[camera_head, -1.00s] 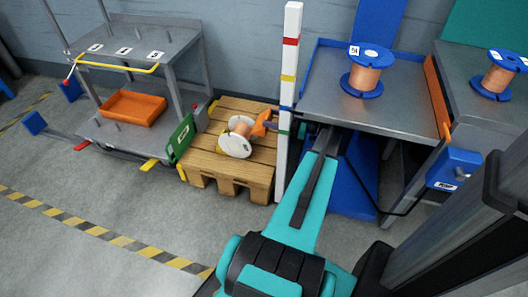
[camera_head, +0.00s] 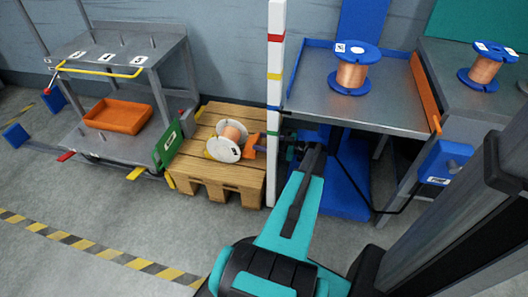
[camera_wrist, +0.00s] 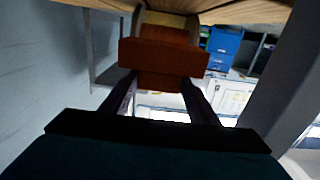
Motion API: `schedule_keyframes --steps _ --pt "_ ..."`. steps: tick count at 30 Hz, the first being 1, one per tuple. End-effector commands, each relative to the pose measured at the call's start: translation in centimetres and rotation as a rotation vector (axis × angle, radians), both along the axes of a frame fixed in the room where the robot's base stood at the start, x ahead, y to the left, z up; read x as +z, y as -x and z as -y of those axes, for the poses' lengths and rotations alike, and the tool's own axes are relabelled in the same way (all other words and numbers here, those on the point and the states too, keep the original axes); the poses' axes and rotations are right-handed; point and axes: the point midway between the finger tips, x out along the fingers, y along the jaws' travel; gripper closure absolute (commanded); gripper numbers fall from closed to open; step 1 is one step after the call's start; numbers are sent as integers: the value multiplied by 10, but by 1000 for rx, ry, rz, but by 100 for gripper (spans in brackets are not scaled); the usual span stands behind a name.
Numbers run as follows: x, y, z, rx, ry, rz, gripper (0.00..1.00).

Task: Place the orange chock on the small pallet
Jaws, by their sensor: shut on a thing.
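The orange chock (camera_head: 249,151) is at the right side of the small wooden pallet (camera_head: 212,178), close beside the white spool of copper wire (camera_head: 226,145). I cannot tell whether it rests on the boards or touches the spool. My gripper (camera_wrist: 160,86) is shut on the chock, which spans its fingers in the wrist view (camera_wrist: 163,57). In the head view, the striped post hides part of my gripper.
The white striped post (camera_head: 274,60) stands just right of the pallet. A green plate (camera_head: 168,144) stands at its left, by a grey rack with an orange tray (camera_head: 118,115). A steel table (camera_head: 365,105) with a blue spool (camera_head: 351,68) is at the right.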

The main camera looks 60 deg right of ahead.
Motion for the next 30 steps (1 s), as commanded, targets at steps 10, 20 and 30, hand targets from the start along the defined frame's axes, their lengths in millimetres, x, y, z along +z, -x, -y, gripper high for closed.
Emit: schedule_keyframes --steps 10,20,30 --pt "-5 1 0 -1 2 2 79" --pt "-29 1 1 -1 0 1 79" --pt "-58 1 1 -2 1 1 79"
